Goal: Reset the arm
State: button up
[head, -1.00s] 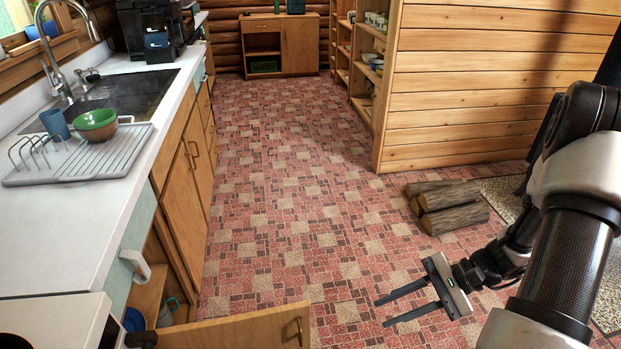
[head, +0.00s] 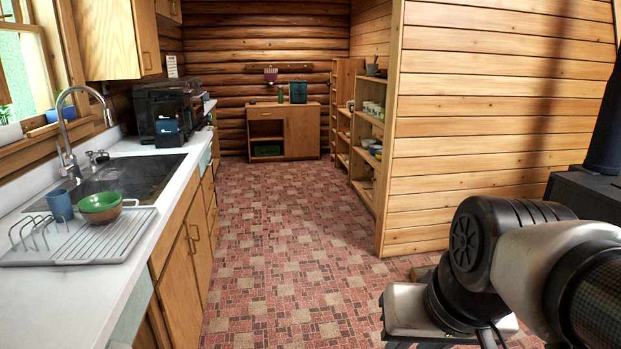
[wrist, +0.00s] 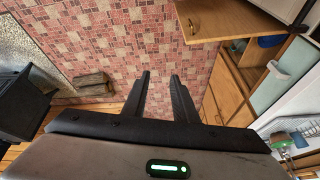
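My gripper (wrist: 160,98) shows in the wrist view. Its two dark fingers are parallel and apart, with only the tiled floor (wrist: 140,30) visible between and beyond them. Nothing is held. In the head view my arm enters from the lower right, bent at a large dark joint; the gripper fingers do not show there.
The counter (head: 130,262) with sink (head: 125,178), dish rack (head: 85,238), green bowl (head: 100,206) and blue cup (head: 60,205) runs along the left. An open cabinet door (wrist: 215,20) and firewood logs (wrist: 88,84) show near the gripper. The floor aisle (head: 285,230) is clear.

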notch_tip(320, 180, up, 20)
jog(key=t+p, duration=0.1)
jog(key=p, duration=1.8)
jog(key=shift+s+r+n+h, duration=0.25)
jog(key=shift+s+n+h, duration=0.05)
jog(key=shift+n, duration=0.1)
